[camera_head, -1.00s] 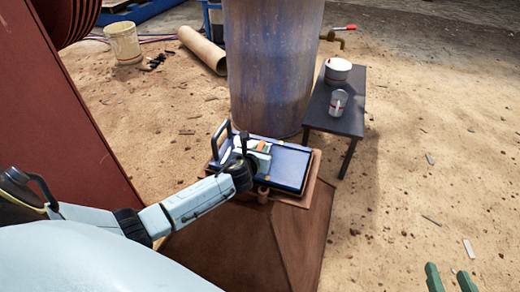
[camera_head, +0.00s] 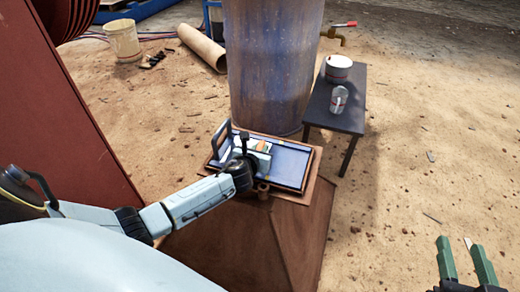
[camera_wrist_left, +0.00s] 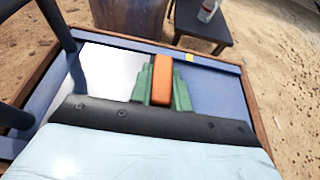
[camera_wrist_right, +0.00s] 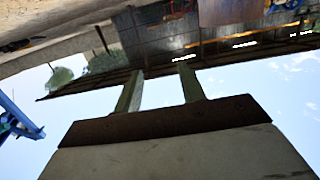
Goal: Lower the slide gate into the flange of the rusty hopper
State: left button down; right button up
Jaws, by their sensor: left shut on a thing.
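The blue slide gate (camera_head: 287,166) lies flat within the rim of the rusty hopper's (camera_head: 290,235) square flange (camera_head: 312,168). The brown rim shows around the plate; whether it is fully seated I cannot tell. A dark loop handle (camera_head: 221,137) rises at its left end. My left gripper (camera_head: 262,147) is shut on the orange grip (camera_wrist_left: 163,80) on top of the gate, between its green fingers. The gripper and wrist hide part of the plate. My right gripper (camera_head: 466,262) is at the lower right of the head view, open and empty, away from the hopper.
A large blue-brown drum (camera_head: 275,70) stands right behind the flange. A small dark table (camera_head: 345,115) with a white pot (camera_head: 338,70) and a clear jar (camera_head: 339,100) is behind right. A red-brown panel (camera_head: 60,110) rises at left. Sandy ground at right is mostly clear.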

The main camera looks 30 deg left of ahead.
pick_arm(q)
jog(key=shift+w+r, duration=0.15)
jog(key=shift+r, duration=0.1)
jog(key=c, duration=1.3)
grip_release()
jog(key=shift+o, duration=0.2)
jog(key=shift+s+f, duration=0.3)
jog(key=shift+f, duration=0.1)
jog(key=shift+s+r, duration=0.1)
jog(key=shift+r, duration=0.05)
jog(key=p+v, duration=0.2)
jog(key=v, duration=0.2)
jog(key=shift+r, duration=0.1)
jog(key=p+v, duration=0.2)
jog(key=v, duration=0.1)
jog(key=shift+s+d+r, duration=0.2)
jog(key=shift+s, duration=0.1)
jog(key=shift+p+v, duration=1.25)
jog(key=shift+v, duration=1.3)
pick_arm(e)
jog(key=s+d+f+g+h, duration=0.2)
jog(key=s+d+f+g, duration=0.2)
jog(key=s+f+g, duration=0.2)
jog(key=s+d+f+g+h, duration=0.2)
jog(key=s+f+g, duration=0.4)
jog(key=f, duration=0.5)
jog(key=shift+s+d+m+g, duration=0.3)
jog(key=shift+d+m+g, duration=0.15)
jog(key=shift+d, duration=0.45)
